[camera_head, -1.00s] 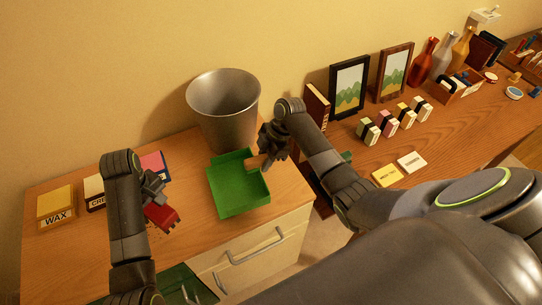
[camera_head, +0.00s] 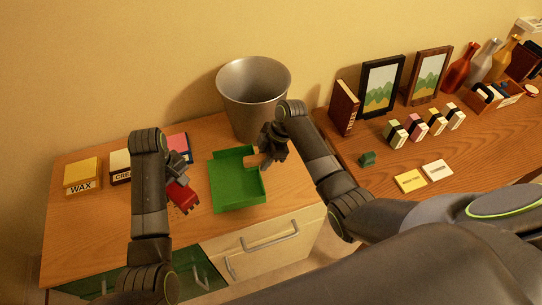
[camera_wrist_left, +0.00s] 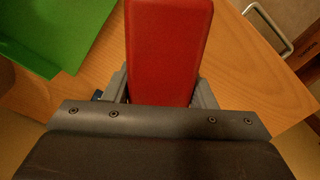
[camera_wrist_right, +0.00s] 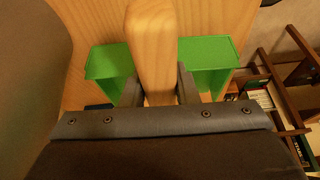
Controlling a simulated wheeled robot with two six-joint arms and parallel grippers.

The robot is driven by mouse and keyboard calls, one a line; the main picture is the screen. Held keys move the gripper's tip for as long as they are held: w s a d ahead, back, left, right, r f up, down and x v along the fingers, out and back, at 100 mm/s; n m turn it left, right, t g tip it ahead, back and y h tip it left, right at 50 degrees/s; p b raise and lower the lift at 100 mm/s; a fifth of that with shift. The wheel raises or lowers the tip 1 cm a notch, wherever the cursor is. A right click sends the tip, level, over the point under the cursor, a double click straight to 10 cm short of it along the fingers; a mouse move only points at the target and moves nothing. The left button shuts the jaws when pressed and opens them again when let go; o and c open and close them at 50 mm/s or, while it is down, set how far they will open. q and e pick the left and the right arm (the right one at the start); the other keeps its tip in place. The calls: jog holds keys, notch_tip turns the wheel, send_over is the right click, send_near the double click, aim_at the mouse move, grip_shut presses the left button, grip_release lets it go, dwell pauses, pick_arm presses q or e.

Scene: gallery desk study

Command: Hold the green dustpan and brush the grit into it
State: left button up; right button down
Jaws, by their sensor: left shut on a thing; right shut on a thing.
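The green dustpan (camera_head: 236,187) lies on the wooden desk in the head view, in front of a metal bin. My right gripper (camera_head: 268,158) is shut on its wooden handle (camera_wrist_right: 152,50), seen close in the right wrist view with green parts (camera_wrist_right: 210,52) on both sides. My left gripper (camera_head: 180,180) is shut on a red brush (camera_head: 183,197), left of the dustpan and apart from it. The red brush (camera_wrist_left: 168,50) fills the middle of the left wrist view, with the dustpan's edge (camera_wrist_left: 55,35) at upper left.
The metal bin (camera_head: 254,95) stands behind the dustpan. A wax box (camera_head: 83,178) and other boxes stand at the desk's left. Drawers (camera_head: 265,240) form the desk's front. Picture frames (camera_head: 381,87) and small blocks stand on the right-hand table.

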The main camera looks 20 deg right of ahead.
aim_at(252, 164)
jog(key=shift+w+a+f, duration=0.15)
jog(key=shift+a, duration=0.9)
jog(key=shift+w+a+f, duration=0.1)
jog(key=shift+a, duration=0.9)
jog(key=shift+f+b, duration=0.45)
jog(key=c, duration=1.4)
grip_release()
jog(key=shift+s+d, duration=0.1)
jog(key=shift+s, duration=0.05)
jog(key=shift+o, duration=0.2)
jog(key=c, duration=0.7)
